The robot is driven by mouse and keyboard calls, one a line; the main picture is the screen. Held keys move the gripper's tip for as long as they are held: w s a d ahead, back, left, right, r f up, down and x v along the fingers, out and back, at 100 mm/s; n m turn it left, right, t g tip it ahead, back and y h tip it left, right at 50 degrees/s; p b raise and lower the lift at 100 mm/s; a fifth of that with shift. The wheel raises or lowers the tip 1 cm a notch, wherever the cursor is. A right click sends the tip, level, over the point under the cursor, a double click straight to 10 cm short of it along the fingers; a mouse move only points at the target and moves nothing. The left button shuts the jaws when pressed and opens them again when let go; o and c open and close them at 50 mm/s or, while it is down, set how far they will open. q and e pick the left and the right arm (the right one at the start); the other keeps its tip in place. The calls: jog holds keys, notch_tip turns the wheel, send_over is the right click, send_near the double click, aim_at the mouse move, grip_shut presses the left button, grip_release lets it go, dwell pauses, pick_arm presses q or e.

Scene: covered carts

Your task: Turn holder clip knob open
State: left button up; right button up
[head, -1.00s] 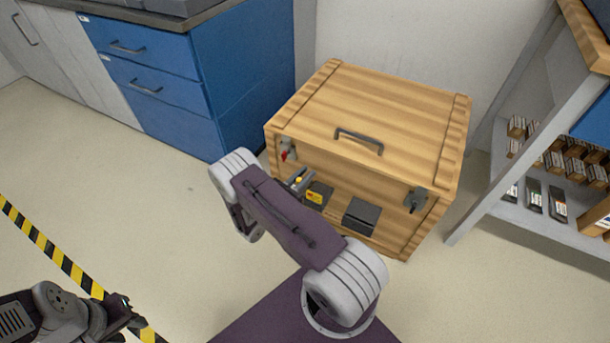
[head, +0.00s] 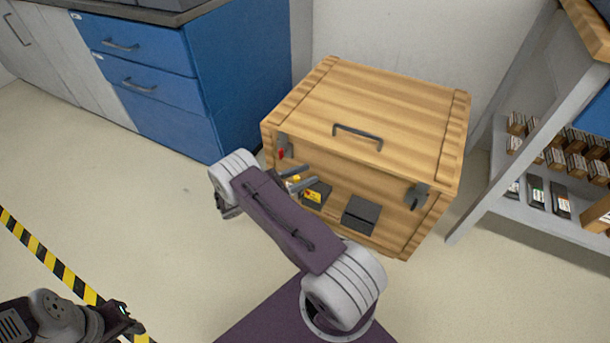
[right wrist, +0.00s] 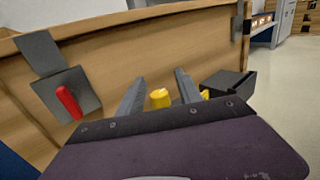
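A wooden crate (head: 385,105) stands on the floor with its lid down. On its front, a yellow knob (head: 296,178) sits left of a dark holder (head: 317,190) with a yellow label. My right gripper (head: 298,179) is in front of the crate, fingers apart. In the right wrist view the yellow knob (right wrist: 160,98) shows between the two finger tips (right wrist: 160,85); I cannot tell whether they touch it. A grey latch (right wrist: 62,85) with a red lever (right wrist: 69,102) is on the crate left of the fingers. My left gripper (head: 128,318) is low at the left, away from the crate; its fingers are unclear.
A second dark box (head: 361,214) and a grey latch (head: 416,196) are on the crate's front at right. A blue drawer cabinet (head: 165,80) is at left. A shelf (head: 545,205) with small items stands at right.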

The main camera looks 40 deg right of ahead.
jog(key=p+v, duration=0.2)
jog(key=v, duration=0.7)
jog(key=shift+p, duration=0.3)
